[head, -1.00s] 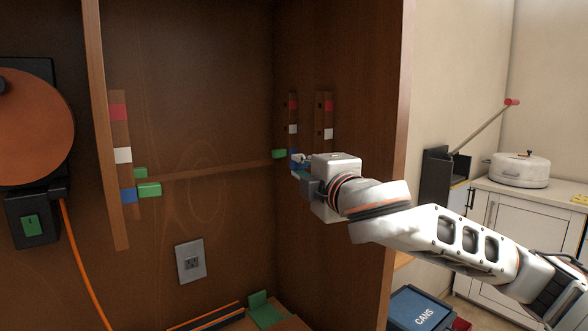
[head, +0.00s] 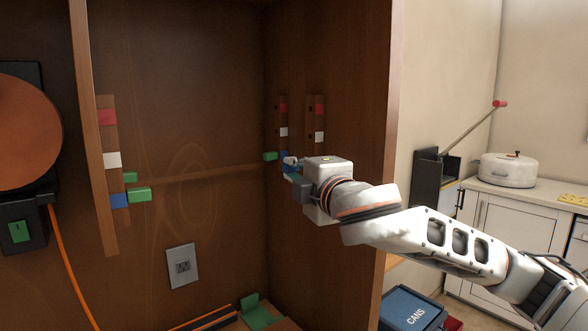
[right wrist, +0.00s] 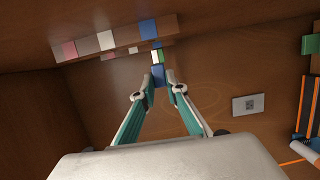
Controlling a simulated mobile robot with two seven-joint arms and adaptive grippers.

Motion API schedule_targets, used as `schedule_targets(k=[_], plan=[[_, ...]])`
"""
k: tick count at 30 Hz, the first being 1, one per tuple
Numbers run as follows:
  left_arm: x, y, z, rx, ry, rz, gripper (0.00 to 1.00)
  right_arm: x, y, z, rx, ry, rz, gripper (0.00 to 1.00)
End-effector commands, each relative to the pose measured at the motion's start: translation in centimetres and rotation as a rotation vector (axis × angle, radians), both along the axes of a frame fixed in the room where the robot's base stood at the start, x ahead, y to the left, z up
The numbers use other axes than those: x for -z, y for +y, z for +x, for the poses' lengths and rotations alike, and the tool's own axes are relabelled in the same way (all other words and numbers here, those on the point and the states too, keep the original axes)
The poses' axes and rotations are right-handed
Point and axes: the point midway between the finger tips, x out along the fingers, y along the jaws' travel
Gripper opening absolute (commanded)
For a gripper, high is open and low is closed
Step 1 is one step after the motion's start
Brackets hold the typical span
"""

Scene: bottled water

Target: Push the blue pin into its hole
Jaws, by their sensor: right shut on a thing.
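My right gripper (head: 290,167) is inside the wooden cabinet, low beside the two colour-marked strips on its right side. In the right wrist view its fingers (right wrist: 156,86) are closed around a small blue pin (right wrist: 158,75) that shows between the tips. A nearer strip with a blue patch (right wrist: 148,28) passes above the fingers in that view. In the head view the gripper hides most of the blue area, so I cannot tell whether the pin is in a hole. My left gripper is not in view.
Green blocks stick out at the left strip (head: 139,194) and by the back corner (head: 270,156). A blue patch (head: 120,200) marks the left strip. A wall outlet (head: 183,267) is below. The cabinet's right wall (head: 350,120) is close to my arm.

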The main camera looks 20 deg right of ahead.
Motion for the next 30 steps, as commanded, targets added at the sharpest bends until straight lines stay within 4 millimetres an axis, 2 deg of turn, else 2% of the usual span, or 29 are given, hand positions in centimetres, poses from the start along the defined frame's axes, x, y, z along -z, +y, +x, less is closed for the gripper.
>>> schedule_targets(k=[6, 30], plan=[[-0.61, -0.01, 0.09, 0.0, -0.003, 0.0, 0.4, -0.13, 0.02, -0.03, 0.0, -0.001, 0.0, 0.0], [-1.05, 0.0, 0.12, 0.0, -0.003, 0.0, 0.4, -0.13, 0.01, -0.03, 0.0, 0.0, 0.0, 0.0]])
